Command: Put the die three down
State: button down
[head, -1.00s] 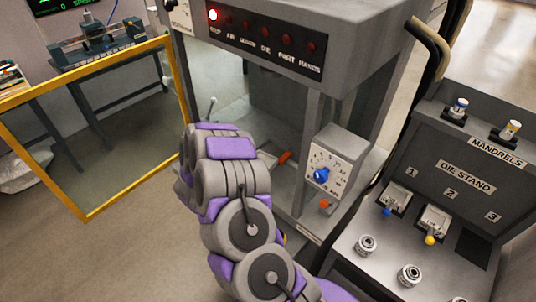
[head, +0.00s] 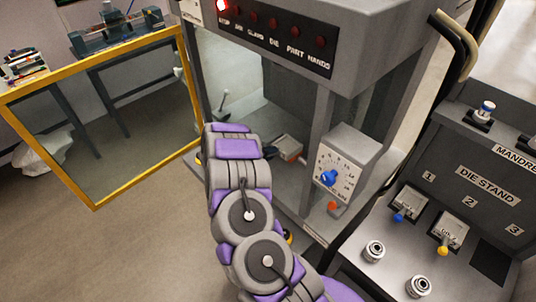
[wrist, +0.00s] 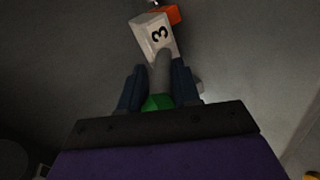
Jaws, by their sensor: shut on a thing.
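The die three (wrist: 145,35) is a pale block marked "3" in the wrist view, with a grey stem and a green knob (wrist: 158,103). My gripper (wrist: 160,82) is shut on it, with the stem and knob between the dark fingers. In the head view my arm covers the gripper in front of the machine bay, and I cannot make out the die clearly. The die stand (head: 488,190) is at the right; its place 3 shows only a dark patch (head: 492,258).
An orange part (wrist: 174,15) lies just beyond the die. Dies with a blue knob (head: 407,208) and a yellow knob (head: 449,235) sit at places 1 and 2. A dial box (head: 345,165) stands right of my arm, a yellow-framed panel (head: 95,205) left. Open floor lies front left.

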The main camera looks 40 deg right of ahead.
jog(key=shift+w+a+r, duration=0.25)
jog(key=shift+w+a, duration=0.2)
jog(key=shift+w, duration=0.35)
jog(key=shift+w+a+r, duration=0.2)
jog(key=shift+w+a, duration=0.25)
jog(key=shift+w, duration=0.35)
jog(key=shift+w+d, duration=0.1)
jog(key=shift+d, duration=0.15)
jog(key=d+f, duration=0.1)
jog(key=d+f+b, duration=0.1)
jog(key=f, duration=0.2)
jog(key=shift+d+f, duration=0.2)
jog(key=shift+d, duration=0.2)
jog(key=shift+a+r, duration=0.2)
jog(key=shift+a, duration=0.9)
jog(key=c, duration=1.2)
grip_release()
jog(key=shift+c, duration=0.2)
jog(key=o, duration=0.4)
jog(key=shift+d+f, duration=0.3)
jog(key=shift+d, duration=0.35)
jog(key=shift+o, duration=0.2)
jog(key=shift+a+r, duration=0.15)
jog(key=shift+a, duration=0.25)
jog(key=shift+r, duration=0.1)
